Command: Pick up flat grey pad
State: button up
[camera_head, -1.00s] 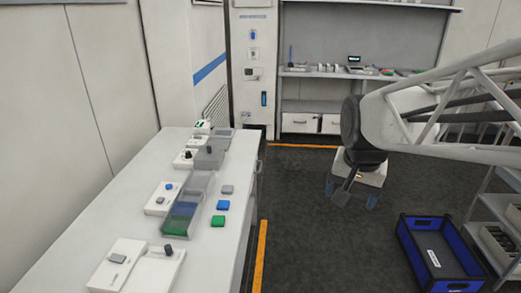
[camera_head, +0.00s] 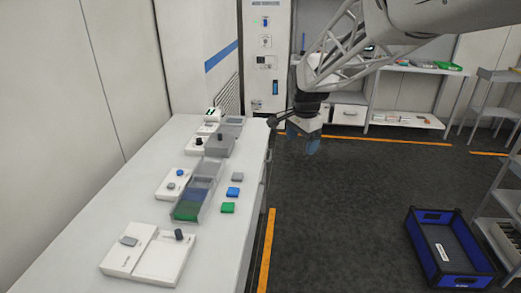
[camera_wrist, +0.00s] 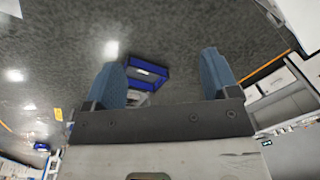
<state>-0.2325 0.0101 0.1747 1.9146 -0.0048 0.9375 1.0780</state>
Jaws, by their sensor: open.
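A flat grey pad (camera_head: 237,177) lies on the white table (camera_head: 205,262) near its right edge, in the head view. It is the farthest of a short row, behind a blue pad (camera_head: 233,191) and a green pad (camera_head: 228,208). My gripper (camera_head: 303,141) hangs over the floor beyond the table's right edge, to the right of and farther back than the grey pad. In the wrist view my gripper (camera_wrist: 162,78) shows two blue fingers spread apart with nothing between them. The grey pad cannot be made out in the wrist view.
A clear divided bin (camera_head: 196,190) stands left of the pads. White devices with knobs (camera_head: 150,253) line the table. A blue-edged crate (camera_head: 447,245) sits on the floor at the right, beside a rack. The floor between table and crate is clear.

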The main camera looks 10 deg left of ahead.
jog(key=w+a+f+m, duration=0.4)
jog(key=w+a+f, duration=0.6)
jog(key=w+a, duration=0.25)
jog(key=m+g, duration=0.1)
jog(key=m, duration=0.3)
send_near(238, 175)
jog(key=shift+w+d+f, duration=0.1)
jog(key=shift+d+f, duration=0.15)
jog(key=shift+f, duration=0.1)
jog(key=shift+w+a+f, duration=0.15)
jog(key=shift+a+f, duration=0.1)
jog(key=shift+f, duration=0.1)
jog(key=shift+f, duration=1.3)
jog(key=shift+s+a+f, duration=0.1)
jog(key=shift+f, duration=1.2)
jog(key=shift+s+a+f, duration=0.1)
jog(key=shift+f, duration=1.2)
jog(key=shift+c, duration=0.2)
